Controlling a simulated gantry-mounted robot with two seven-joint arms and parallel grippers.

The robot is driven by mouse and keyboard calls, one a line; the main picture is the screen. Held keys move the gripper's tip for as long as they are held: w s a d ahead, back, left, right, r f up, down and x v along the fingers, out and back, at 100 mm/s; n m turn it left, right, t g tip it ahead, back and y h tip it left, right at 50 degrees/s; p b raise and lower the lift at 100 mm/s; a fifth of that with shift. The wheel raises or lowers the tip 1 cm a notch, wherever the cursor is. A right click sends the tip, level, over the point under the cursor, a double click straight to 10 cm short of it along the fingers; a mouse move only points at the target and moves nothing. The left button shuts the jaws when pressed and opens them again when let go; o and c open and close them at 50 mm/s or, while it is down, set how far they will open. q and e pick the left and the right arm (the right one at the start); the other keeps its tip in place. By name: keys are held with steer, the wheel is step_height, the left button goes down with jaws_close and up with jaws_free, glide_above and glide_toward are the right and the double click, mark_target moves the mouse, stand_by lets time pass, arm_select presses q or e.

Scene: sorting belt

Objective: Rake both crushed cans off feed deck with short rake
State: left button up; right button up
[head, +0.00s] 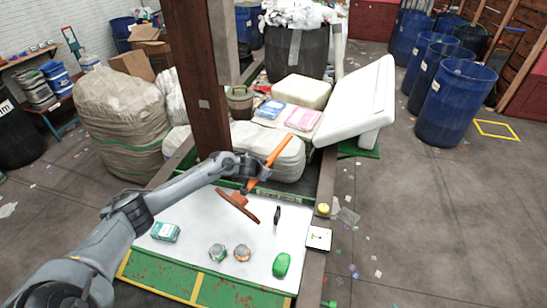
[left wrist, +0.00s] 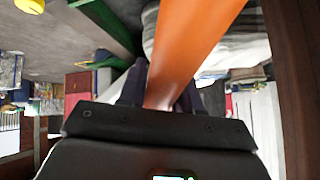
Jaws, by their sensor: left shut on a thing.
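My left gripper (head: 262,173) is shut on the orange handle of the short rake (head: 276,151), above the far part of the white feed deck (head: 190,210). The rake's dark orange head (head: 238,206) hangs low over the deck; I cannot tell if it touches. In the left wrist view the rake's handle (left wrist: 190,45) runs between the fingers. Two small round items that look like the crushed cans, one greyish-green (head: 217,252) and one brownish (head: 242,253), sit side by side near the deck's front edge, apart from the rake. My right gripper is not in view.
A teal carton (head: 165,232) lies at the deck's left, a green lump (head: 281,264) at its front right, and a thin black piece (head: 278,214) stands behind. A brown post (head: 200,80) rises behind the deck. Bulky bags (head: 270,150) lie beyond it.

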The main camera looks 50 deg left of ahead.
arm_select(q)
steer(key=shift+s+d+p, duration=0.1)
steer(key=shift+s+p, duration=0.35)
steer(key=shift+s, duration=0.25)
steer(key=shift+s+f+t+p, duration=0.3)
steer(key=shift+s+f+p, duration=0.1)
steer(key=shift+s+p, duration=0.3)
step_height(320, 180, down, 13)
steer(key=b, duration=1.1)
steer(key=shift+r, duration=0.15)
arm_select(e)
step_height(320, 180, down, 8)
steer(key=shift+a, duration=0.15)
arm_select(q)
steer(key=shift+s, duration=0.1)
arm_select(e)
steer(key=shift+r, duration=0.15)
